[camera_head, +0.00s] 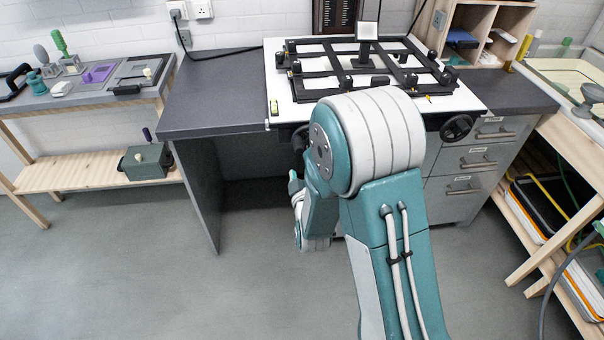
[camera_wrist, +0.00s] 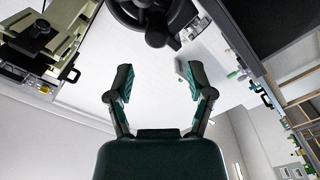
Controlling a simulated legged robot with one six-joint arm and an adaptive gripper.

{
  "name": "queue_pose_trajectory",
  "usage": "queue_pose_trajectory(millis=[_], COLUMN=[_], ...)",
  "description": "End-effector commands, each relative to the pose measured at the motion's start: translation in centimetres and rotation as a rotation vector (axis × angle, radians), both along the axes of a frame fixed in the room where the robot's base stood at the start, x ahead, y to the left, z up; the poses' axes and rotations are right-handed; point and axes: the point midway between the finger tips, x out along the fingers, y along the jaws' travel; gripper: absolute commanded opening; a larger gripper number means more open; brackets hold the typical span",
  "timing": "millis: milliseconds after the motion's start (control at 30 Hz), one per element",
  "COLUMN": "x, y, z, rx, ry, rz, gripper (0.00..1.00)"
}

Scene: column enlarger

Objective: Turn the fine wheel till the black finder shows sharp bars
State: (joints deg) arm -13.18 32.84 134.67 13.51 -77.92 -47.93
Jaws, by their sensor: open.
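A black handwheel (camera_head: 457,128) is on the bench front, right of my arm. A second dark round part (camera_head: 300,138) shows at the left, partly hidden by my arm. I cannot tell which is the fine wheel. The black finder (camera_head: 366,32) stands upright on the easel, with a pale square face; any bars on it are too small to make out. In the wrist view, my gripper (camera_wrist: 160,78) is open and empty. A black wheel-like part (camera_wrist: 155,18) lies beyond the fingertips, cut off by the top edge and apart from them. My arm hides the gripper in the head view.
The black easel frame (camera_head: 317,83) lies on a white board (camera_head: 280,110) on the grey bench (camera_head: 212,92). A side bench (camera_head: 95,97) with tools is at left, and a wooden rack (camera_head: 540,165) at right. The floor (camera_head: 130,270) at front left is clear.

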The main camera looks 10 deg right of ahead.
Motion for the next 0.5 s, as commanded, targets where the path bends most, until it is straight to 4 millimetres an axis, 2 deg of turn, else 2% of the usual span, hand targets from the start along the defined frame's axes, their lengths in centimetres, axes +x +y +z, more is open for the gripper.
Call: queue_pose_trajectory(millis=[500], x=[4.4], y=[0.0], z=[0.0], rx=[0.000], ry=[0.001], rz=[0.000], gripper=[0.69])
